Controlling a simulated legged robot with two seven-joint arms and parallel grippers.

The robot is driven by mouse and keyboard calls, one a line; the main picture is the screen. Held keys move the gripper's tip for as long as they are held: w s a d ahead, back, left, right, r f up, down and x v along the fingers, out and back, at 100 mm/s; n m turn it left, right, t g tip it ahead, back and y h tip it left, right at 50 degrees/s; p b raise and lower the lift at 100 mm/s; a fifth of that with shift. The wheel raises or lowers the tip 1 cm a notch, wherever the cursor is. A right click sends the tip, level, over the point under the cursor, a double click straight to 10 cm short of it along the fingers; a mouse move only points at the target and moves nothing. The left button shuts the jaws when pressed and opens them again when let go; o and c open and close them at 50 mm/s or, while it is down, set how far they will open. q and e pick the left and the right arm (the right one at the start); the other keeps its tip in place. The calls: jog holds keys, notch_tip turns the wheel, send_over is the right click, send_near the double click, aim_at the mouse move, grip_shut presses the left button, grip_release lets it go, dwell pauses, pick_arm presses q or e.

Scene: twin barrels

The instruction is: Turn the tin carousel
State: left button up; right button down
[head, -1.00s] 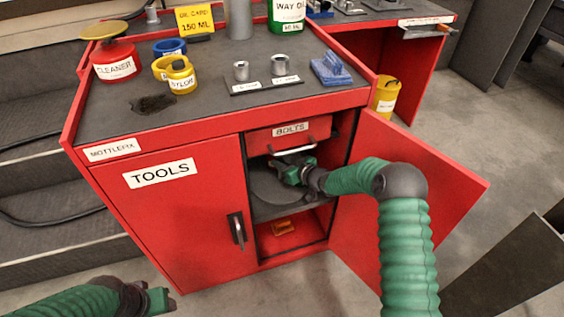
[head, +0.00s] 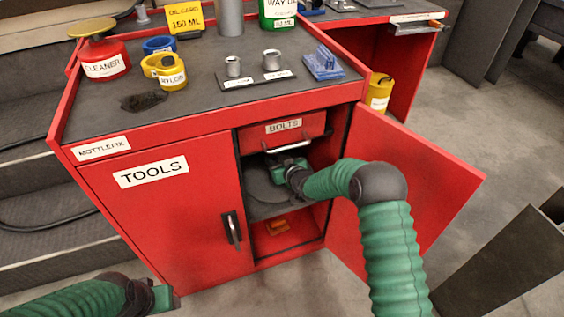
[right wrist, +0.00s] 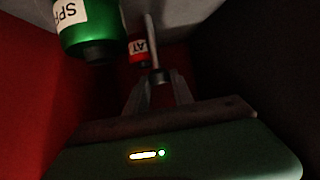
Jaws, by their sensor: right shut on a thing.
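The tin carousel is a grey disc (head: 262,193) inside the open right-hand compartment of the red cabinet, below the bolts drawer. My right gripper (head: 278,166) reaches in above the disc. A green tin (right wrist: 88,28) with a black end is close by at upper left. A red tin (right wrist: 139,48) stands farther off, partly behind the post. My left gripper (head: 168,298) is outside the cabinet at lower left; its jaw state is unclear.
The open cabinet door (head: 415,190) stands right of my right arm. The bolts drawer (head: 282,128) and its handle are just above the gripper. The tools door (head: 165,215) is closed.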

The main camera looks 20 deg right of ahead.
jog(key=shift+m+h, duration=0.4)
jog(key=shift+h, duration=0.3)
jog(key=shift+a+r+m+h+p, duration=0.1)
jog(key=shift+a+m+h+p, duration=0.1)
jog(key=shift+m+h+p, duration=0.65)
jog(key=shift+a+m+h+p, duration=0.2)
jog(key=shift+m+h+p, duration=1.35)
jog(key=shift+h, duration=0.4)
jog(key=shift+m+g+h+p, duration=0.35)
jog(key=shift+m+h, duration=0.15)
jog(key=shift+m, duration=0.1)
jog(key=c, duration=1.1)
grip_release()
